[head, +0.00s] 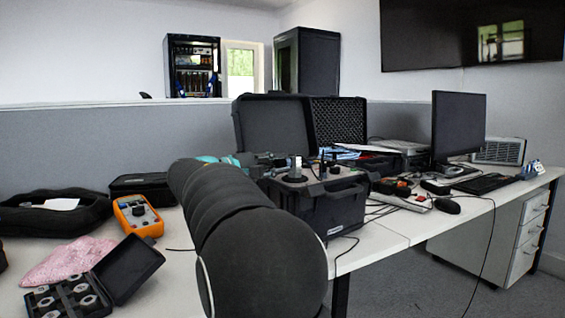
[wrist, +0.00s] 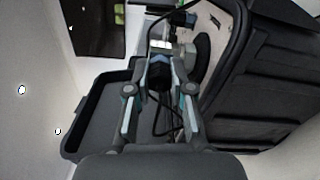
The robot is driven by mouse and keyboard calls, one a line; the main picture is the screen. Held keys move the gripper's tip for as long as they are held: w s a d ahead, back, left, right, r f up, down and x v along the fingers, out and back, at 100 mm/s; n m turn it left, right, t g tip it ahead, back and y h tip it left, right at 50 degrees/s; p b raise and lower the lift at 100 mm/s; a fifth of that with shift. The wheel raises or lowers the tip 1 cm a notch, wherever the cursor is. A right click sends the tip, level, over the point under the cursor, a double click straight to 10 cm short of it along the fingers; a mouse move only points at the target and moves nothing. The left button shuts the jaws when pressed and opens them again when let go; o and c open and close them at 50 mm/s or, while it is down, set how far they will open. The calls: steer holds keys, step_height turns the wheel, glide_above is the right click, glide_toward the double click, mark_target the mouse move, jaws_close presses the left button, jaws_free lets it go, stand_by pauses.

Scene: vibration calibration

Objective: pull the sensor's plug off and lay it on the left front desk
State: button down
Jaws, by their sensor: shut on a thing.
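My gripper (wrist: 160,66) is shut on a small dark thing between its fingertips, which looks like the sensor's plug (wrist: 159,80). A black cable (wrist: 168,128) loops below it. A pale metal piece (wrist: 160,46), apparently the sensor, shows just beyond the fingertips; I cannot tell whether plug and sensor still touch. In the head view, my gripper (head: 268,160) is partly hidden behind my dark arm, beside a metal cylinder (head: 295,169) on top of the black calibrator case (head: 322,205). The left front desk (head: 165,265) is partly covered.
An orange meter (head: 137,216), a pink cloth (head: 66,262), a small open case of weights (head: 70,298) and a black bag (head: 50,213) lie on the left desk. A large open case (head: 272,125) stands behind the calibrator. A monitor (head: 459,125) stands right.

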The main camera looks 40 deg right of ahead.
steer(key=shift+n+p, duration=2.1)
steer(key=shift+p, duration=0.35)
stand_by(0.9)
steer(key=shift+n, duration=0.8)
steer(key=n, duration=0.3)
steer(key=shift+n, duration=0.5)
steer(key=shift+n, duration=1)
